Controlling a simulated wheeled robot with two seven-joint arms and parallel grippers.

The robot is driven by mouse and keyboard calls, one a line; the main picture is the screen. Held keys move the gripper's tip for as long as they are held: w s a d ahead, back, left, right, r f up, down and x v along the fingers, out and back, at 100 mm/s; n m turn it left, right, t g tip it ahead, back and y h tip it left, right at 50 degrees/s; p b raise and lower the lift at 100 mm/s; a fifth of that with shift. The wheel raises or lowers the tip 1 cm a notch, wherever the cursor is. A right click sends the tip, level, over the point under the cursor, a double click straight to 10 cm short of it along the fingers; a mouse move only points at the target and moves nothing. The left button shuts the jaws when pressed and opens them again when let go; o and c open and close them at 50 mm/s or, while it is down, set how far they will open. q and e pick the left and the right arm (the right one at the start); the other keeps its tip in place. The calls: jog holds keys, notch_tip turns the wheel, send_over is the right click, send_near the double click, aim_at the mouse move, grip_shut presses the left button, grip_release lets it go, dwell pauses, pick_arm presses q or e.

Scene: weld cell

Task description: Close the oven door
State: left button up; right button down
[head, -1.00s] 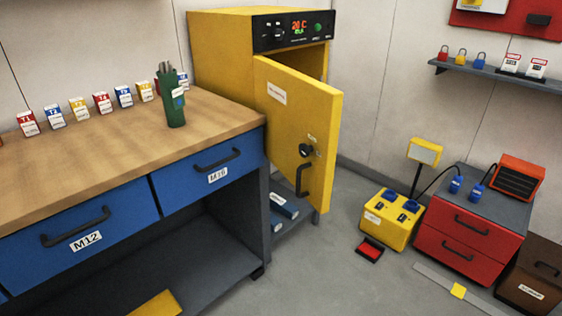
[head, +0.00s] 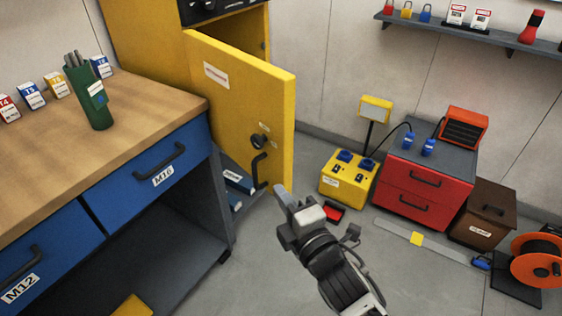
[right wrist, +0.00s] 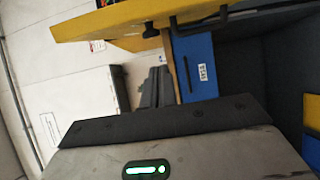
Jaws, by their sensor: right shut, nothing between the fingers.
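The yellow oven (head: 145,45) stands behind the workbench, and its door (head: 235,110) is open, swung out toward me. The door's black handle (head: 259,170) and round knob (head: 259,141) face left. My right gripper (head: 282,192) is shut and empty, with its fingertips by the door's lower free edge, right of the handle. I cannot tell whether they touch the door. In the right wrist view the yellow door (right wrist: 120,24) crosses the top, beyond the dark fingertips (right wrist: 156,86). My left gripper is not in view.
The workbench (head: 150,105) with blue drawers is on the left, holding a green cup (head: 92,98) and small boxes. A yellow power unit (head: 348,176), red cabinet (head: 425,190), brown box (head: 483,212) and orange reel (head: 540,260) stand on the right.

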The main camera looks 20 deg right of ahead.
aim_at(281, 164)
jog(key=shift+w+d+p, duration=0.2)
jog(key=shift+w+d, duration=0.25)
jog(key=shift+w, duration=1.05)
jog(key=shift+w+d+p, duration=0.2)
jog(key=shift+w+d, duration=0.3)
jog(key=shift+w, duration=1)
jog(key=shift+w+d+p, duration=0.2)
jog(key=shift+w+d, duration=0.25)
jog(key=shift+w, duration=1.05)
